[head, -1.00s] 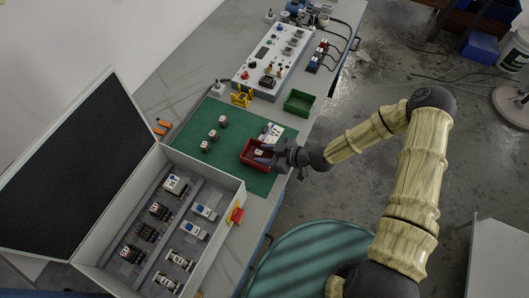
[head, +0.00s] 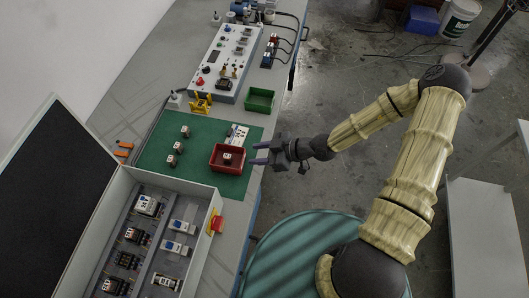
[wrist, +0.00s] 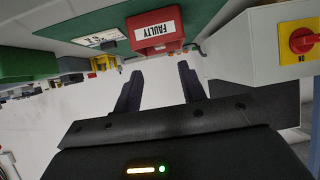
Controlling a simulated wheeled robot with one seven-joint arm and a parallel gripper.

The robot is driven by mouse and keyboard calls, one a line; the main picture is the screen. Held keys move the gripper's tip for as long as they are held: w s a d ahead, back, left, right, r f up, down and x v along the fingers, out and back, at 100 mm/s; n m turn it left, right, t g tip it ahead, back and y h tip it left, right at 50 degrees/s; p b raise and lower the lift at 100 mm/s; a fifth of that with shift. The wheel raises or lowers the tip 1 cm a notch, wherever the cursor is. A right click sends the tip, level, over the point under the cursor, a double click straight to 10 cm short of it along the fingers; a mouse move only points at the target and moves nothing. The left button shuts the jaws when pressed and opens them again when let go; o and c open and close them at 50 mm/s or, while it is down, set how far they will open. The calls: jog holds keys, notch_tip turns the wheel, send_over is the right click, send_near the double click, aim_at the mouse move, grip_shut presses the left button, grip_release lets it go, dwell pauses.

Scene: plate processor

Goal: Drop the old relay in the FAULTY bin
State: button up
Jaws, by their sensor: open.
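The old relay (head: 227,157) is a small white and dark block inside the red FAULTY bin (head: 229,170) on the green mat. In the wrist view the red bin (wrist: 158,44) shows its white FAULTY label, and its inside is hidden. My gripper (head: 258,153) is open and empty, just to the right of the bin and apart from it, near the bench's front edge. In the wrist view its two dark fingers (wrist: 160,80) stand apart with nothing between them.
An open cabinet (head: 212,200) with several modules and a red rotary switch (head: 217,223) stands close to the bin. A green bin (head: 260,100), a yellow stand (head: 201,103) and several small relays (head: 179,147) are on the bench. Open floor lies right of the bench.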

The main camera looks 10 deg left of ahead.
jog(key=shift+v, duration=1.05)
jog(key=s+d+r+m+t+h, duration=0.1)
jog(key=s+d+r+m+h, duration=0.1)
jog(key=d+r+m+h, duration=0.4)
jog(key=s+d+r+m+t+h, duration=0.1)
jog(key=s+d+r+m+h, duration=0.1)
jog(key=d+r+m+h, duration=0.4)
jog(key=d+r+m, duration=0.5)
jog(key=d+r, duration=0.1)
jog(key=d, duration=0.3)
jog(key=shift+s+d+r, duration=0.25)
jog(key=shift+d+r, duration=0.05)
jog(key=shift+d, duration=0.05)
